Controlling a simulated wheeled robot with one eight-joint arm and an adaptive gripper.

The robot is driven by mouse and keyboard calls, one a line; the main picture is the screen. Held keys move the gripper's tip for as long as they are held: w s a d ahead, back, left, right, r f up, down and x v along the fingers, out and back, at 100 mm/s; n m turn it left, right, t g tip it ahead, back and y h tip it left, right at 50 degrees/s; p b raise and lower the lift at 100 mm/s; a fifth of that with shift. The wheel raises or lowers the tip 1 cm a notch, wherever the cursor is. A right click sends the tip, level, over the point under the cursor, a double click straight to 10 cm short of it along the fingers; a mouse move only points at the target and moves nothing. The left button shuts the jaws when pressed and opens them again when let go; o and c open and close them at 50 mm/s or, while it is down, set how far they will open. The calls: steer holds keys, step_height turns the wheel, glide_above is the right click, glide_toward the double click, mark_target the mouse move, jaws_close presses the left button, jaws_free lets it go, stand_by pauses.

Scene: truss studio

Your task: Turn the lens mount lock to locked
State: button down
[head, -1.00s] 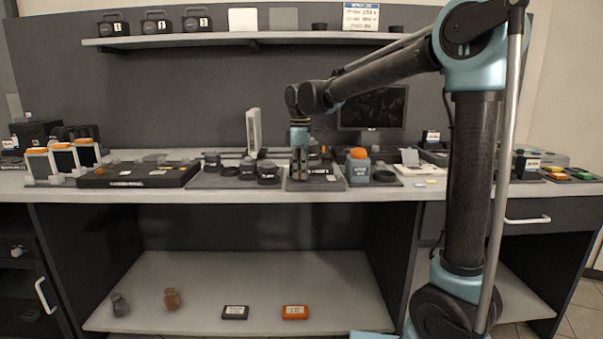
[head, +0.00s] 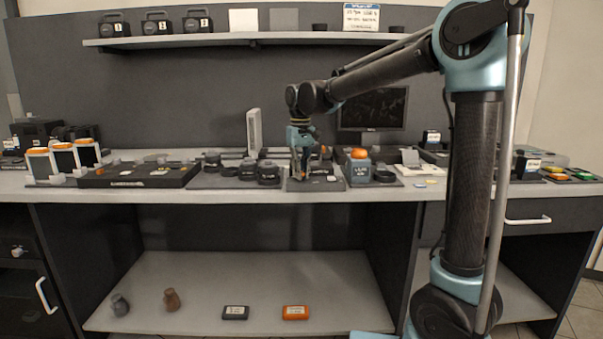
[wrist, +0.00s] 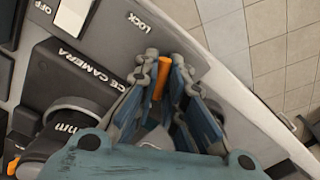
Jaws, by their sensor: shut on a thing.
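My gripper (wrist: 164,64) points down at a dark panel (wrist: 108,30) at the front edge of the bench. Its two fingers are closed around an orange piece (wrist: 159,80), seen between them; it looks like the lock lever. The printed word LOCK (wrist: 138,22) is beside the fingertips in the wrist view. The fingers hide most of the piece's base, so I cannot tell its exact angle against the marking. In the head view my gripper (head: 299,178) is low over the panel (head: 325,184).
In the wrist view, a dark camera body (wrist: 72,75) and a lens (wrist: 50,135) sit close to the gripper's left. A white switch (wrist: 73,15) is near the OFF label. In the head view, a grey bottle with an orange top (head: 358,168) stands just right of the gripper.

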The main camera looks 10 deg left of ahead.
steer(key=m, duration=0.4)
steer(key=shift+w+m, duration=0.15)
steer(key=shift+m, duration=0.25)
stand_by(0.4)
steer(key=c, duration=1.7)
jaws_free()
step_height(320, 180, up, 12)
steer(key=shift+f, duration=0.1)
